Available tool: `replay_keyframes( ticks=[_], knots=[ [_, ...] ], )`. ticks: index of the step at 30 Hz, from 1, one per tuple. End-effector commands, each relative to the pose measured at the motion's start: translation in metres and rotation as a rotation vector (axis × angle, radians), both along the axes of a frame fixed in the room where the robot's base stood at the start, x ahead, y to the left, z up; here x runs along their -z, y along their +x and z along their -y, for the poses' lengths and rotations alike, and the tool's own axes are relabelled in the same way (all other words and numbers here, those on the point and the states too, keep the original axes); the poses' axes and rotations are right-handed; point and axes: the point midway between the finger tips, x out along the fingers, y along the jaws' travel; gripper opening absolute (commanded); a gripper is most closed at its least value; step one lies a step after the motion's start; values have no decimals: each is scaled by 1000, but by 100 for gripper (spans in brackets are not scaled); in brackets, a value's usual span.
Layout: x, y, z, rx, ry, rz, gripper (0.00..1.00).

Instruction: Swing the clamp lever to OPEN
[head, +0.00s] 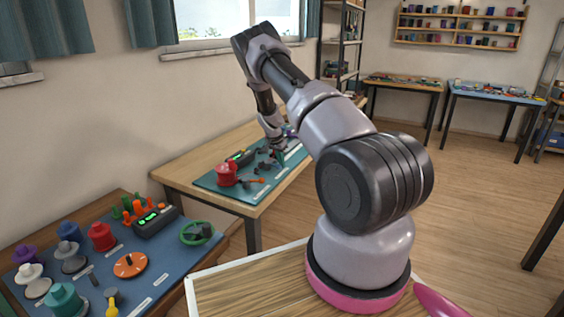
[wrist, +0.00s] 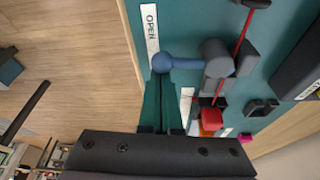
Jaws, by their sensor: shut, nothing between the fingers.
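The clamp lever (wrist: 185,63) is a dark blue arm with a round knob, running left from a grey clamp body (wrist: 217,58) in the wrist view. Its knob lies beside the lower end of the white OPEN label (wrist: 151,32). My gripper (wrist: 163,82) is shut and empty, its dark green fingers side by side just below the knob. I cannot tell whether they touch it. In the head view my gripper (head: 281,163) is low over the far teal mat, where the lever is too small to make out.
A red cord (wrist: 241,32) runs by the clamp, near a red block (wrist: 211,119) and a dark box (wrist: 299,68). A red spool (head: 227,173) stands on the far teal mat (head: 213,184). A nearer blue mat (head: 150,262) holds several spools and a green wheel (head: 196,233).

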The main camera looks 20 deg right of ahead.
Motion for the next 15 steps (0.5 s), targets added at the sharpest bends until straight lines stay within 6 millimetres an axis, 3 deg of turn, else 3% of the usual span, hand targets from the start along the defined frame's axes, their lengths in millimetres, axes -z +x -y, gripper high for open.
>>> replay_keyframes(
  ticks=[9, 15],
  knots=[
    [1, -11, -15, 259, -1, -1, 0],
    [0, -15, -20, 340, 1, 0, 0]
  ],
)
